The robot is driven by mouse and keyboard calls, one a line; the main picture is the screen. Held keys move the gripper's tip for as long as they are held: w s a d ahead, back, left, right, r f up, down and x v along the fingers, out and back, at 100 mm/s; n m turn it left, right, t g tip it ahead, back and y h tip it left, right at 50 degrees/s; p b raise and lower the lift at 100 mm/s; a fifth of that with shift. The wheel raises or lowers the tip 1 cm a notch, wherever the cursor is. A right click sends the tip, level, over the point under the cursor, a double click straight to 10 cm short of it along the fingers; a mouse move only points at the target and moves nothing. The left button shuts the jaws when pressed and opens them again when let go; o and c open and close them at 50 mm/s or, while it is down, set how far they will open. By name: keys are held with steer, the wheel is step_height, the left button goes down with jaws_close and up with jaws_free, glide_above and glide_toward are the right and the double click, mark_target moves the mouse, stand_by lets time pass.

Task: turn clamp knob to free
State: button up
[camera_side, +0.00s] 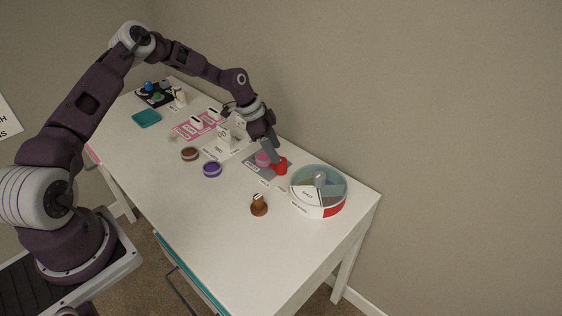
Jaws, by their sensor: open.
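My gripper (271,152) is open and points down over the grey plate at the back right of the white table. A red knob-like part (280,166) sits at the fingertips, on the right side of the grey plate (253,162). A pink round piece (263,158) is just left of it, partly hidden by the fingers. I cannot tell which of these is the clamp knob, or whether the fingers touch the red part. Small labels lie in front of the plate, too small to read.
A round divided container (331,206) stands close on the right. A brown stamp-like object (259,205) stands in front. Purple (212,170) and brown (190,154) discs lie left, with a pink board (185,132) behind. The table's front right (245,260) is clear.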

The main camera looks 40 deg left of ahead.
steer(key=x, duration=0.5)
steer(key=shift+d+f, duration=0.15)
steer(key=shift+f, duration=0.2)
